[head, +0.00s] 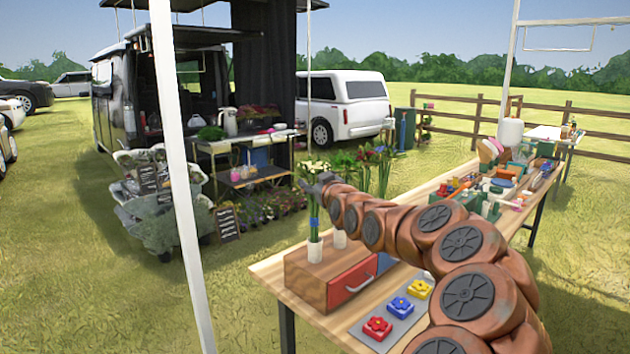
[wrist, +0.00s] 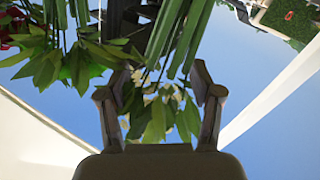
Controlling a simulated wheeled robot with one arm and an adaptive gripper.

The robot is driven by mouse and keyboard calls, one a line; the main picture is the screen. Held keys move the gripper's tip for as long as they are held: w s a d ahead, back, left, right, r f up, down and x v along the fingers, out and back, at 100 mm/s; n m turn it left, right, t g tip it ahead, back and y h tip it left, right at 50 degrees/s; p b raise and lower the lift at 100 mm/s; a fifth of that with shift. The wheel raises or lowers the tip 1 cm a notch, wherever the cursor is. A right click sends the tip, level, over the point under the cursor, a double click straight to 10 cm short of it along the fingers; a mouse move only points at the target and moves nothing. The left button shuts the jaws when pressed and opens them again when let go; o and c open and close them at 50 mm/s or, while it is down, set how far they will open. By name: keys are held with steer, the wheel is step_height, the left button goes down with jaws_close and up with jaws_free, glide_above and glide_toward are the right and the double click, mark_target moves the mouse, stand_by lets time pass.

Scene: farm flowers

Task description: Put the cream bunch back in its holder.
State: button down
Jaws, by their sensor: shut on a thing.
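The cream bunch (head: 314,167) stands upright above the wooden block at the table's near left corner. Its green stems (head: 313,208) run down to a white holder (head: 315,250), with a small blue patch just above the holder. I cannot tell whether the stem ends are inside it. My gripper (head: 318,187) is at the upper stems, just under the blooms. In the wrist view my gripper (wrist: 153,98) has leaves and stems (wrist: 175,40) between and beyond its two fingers. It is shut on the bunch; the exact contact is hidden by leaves.
A second white holder (head: 340,238) stands close to the right, partly behind my arm. Red, blue and yellow flower tiles (head: 400,306) lie in front. Other flowers (head: 375,165) stand behind my arm. Tools crowd the far table end.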

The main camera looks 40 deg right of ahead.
steer(key=shift+f, duration=0.15)
steer(key=shift+c, duration=1)
jaws_free()
steer(key=shift+r, duration=0.25)
steer(key=shift+s+a+f, duration=0.1)
steer(key=shift+s+f, duration=0.05)
steer(key=shift+s, duration=0.15)
steer(key=b+v, duration=0.3)
steer(key=v, duration=0.8)
steer(key=shift+s, duration=0.2)
steer(key=shift+a, duration=0.1)
